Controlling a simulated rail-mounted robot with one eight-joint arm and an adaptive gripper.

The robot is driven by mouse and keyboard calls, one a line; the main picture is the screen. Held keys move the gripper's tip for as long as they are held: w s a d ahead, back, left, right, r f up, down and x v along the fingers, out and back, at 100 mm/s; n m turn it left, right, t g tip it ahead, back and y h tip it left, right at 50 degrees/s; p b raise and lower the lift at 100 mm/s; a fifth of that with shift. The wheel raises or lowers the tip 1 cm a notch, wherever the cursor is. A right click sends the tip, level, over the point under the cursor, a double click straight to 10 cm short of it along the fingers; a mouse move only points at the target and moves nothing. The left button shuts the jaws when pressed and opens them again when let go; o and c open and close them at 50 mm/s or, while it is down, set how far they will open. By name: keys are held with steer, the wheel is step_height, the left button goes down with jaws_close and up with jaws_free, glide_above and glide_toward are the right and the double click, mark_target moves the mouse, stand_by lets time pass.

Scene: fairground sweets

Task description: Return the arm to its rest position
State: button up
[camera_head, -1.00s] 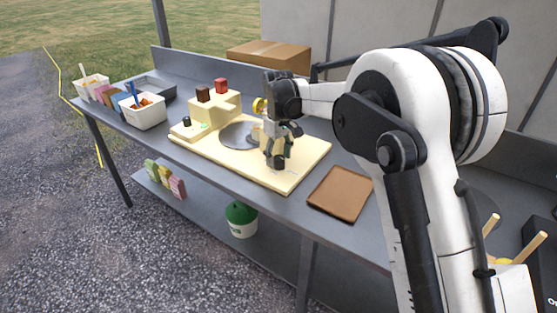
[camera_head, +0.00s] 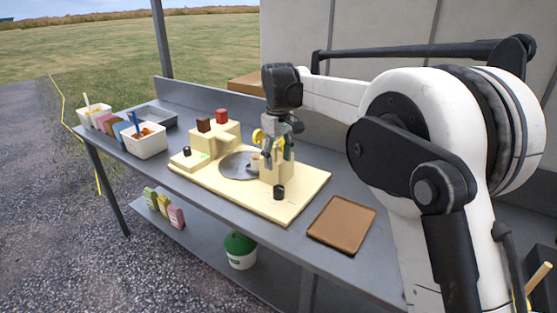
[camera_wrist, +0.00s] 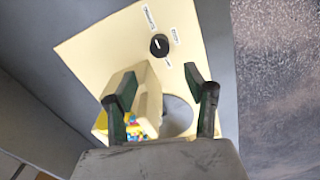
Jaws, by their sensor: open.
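My gripper (camera_head: 275,155) is open and empty. It hangs pointing down over the right part of a cream machine (camera_head: 300,197), above a cream box-like part (camera_head: 274,174) and behind a black knob (camera_head: 279,192). In the wrist view my gripper (camera_wrist: 160,85) has its two dark fingers apart. The cream box with colourful sweets (camera_wrist: 135,130) shows between the fingers and partly behind the left one. The labelled black knob (camera_wrist: 159,45) lies beyond the fingertips, and a round grey plate (camera_wrist: 178,115) is partly hidden.
A brown tray (camera_head: 341,224) lies on the grey table at the right. White tubs (camera_head: 146,145) and a dark tray (camera_head: 158,118) stand at the left end. A cardboard box (camera_head: 246,85) is behind. Colourful packets (camera_head: 163,203) and a green-lidded bucket (camera_head: 240,251) are on the lower shelf.

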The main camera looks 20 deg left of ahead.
steer(key=s+d+r+m+t, duration=0.15)
steer(key=s+d+r, duration=0.25)
steer(key=d, duration=0.5)
steer(key=s+d+r+m+t+y, duration=0.1)
steer(key=s+d+r+m, duration=0.15)
steer(key=d, duration=0.55)
steer(key=s+d+r+m+t, duration=0.15)
steer(key=s+d+r, duration=0.3)
steer(key=d, duration=0.45)
steer(key=s+d+f+m+t, duration=0.1)
steer(key=s+d+f+m, duration=0.1)
steer(key=s+d, duration=0.3)
steer(key=s+d+f+m+t, duration=0.1)
steer(key=s+d+f, duration=0.3)
steer(key=s, duration=0.6)
steer(key=s+d+f+m+t+h, duration=0.1)
steer(key=s+d+f+m, duration=0.2)
steer(key=s+d, duration=0.4)
steer(key=shift+s+d+f+m, duration=0.35)
steer(key=shift+d+f, duration=0.25)
steer(key=shift+d, duration=0.15)
